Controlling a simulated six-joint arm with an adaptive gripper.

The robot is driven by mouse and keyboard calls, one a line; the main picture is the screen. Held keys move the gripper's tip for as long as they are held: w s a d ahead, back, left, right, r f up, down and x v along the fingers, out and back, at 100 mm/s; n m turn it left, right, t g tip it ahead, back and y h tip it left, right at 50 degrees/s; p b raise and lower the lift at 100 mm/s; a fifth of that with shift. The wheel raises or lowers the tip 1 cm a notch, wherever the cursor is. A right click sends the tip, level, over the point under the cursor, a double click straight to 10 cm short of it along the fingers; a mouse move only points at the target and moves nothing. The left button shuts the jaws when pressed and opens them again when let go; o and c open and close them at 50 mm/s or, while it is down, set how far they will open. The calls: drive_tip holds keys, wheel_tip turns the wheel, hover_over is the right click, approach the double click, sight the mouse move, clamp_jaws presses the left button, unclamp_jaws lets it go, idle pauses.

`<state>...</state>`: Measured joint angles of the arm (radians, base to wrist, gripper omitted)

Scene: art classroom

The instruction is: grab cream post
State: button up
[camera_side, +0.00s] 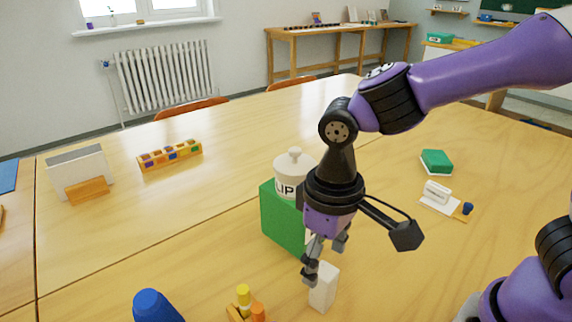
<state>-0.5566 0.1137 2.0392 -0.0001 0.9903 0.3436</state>
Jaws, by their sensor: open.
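The cream post (323,287) is a small pale upright block standing on the wooden table near the bottom middle of the side view. My gripper (324,262) points down right above and beside it, with its fingers spread. One finger is at the post's upper left and the other is behind it to the upper right. I cannot tell whether either finger touches the post. The gripper holds nothing.
A green block (283,221) with a white lidded jar (292,176) on it stands close behind my gripper. A blue rounded object (156,306) and a yellow-and-orange peg piece (244,297) are at the front left. The right table holds a green box (436,162).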

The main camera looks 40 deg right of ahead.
sight(325, 271)
drive_tip(key=f, duration=0.6)
drive_tip(key=shift+d, duration=0.2)
clamp_jaws()
